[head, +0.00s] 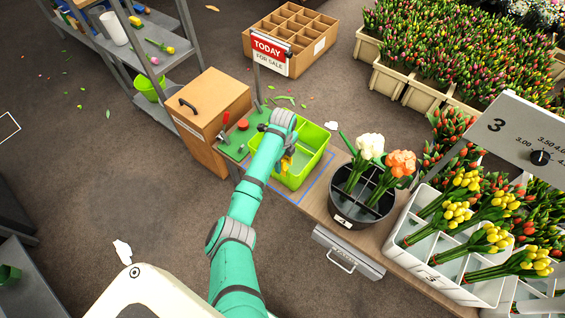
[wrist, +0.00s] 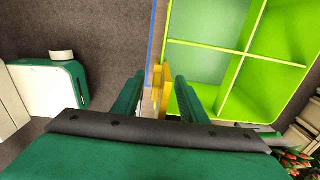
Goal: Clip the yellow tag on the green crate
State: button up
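The green crate (head: 322,150) stands on the wooden bench inside a blue outline. In the wrist view the crate (wrist: 212,47) shows its bright green rim and dividers; its visible compartments look empty. In the head view the tag (head: 287,164) shows below my gripper (head: 284,150), by the crate's near left side. In the wrist view it overlaps the crate's rim. I cannot tell whether it touches the rim; my fingers partly hide it.
A wooden box (head: 210,105) and a green board (head: 238,140) are left of the crate. A "TODAY FOR SALE" sign (head: 270,52) stands behind. A black bucket (head: 358,212) with white and orange flowers is close on the right, then a white crate (head: 408,222) of yellow tulips.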

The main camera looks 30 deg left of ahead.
notch_tip(320, 180, up, 11)
jog(key=shift+f, duration=0.1)
dwell(0.5)
dwell(0.4)
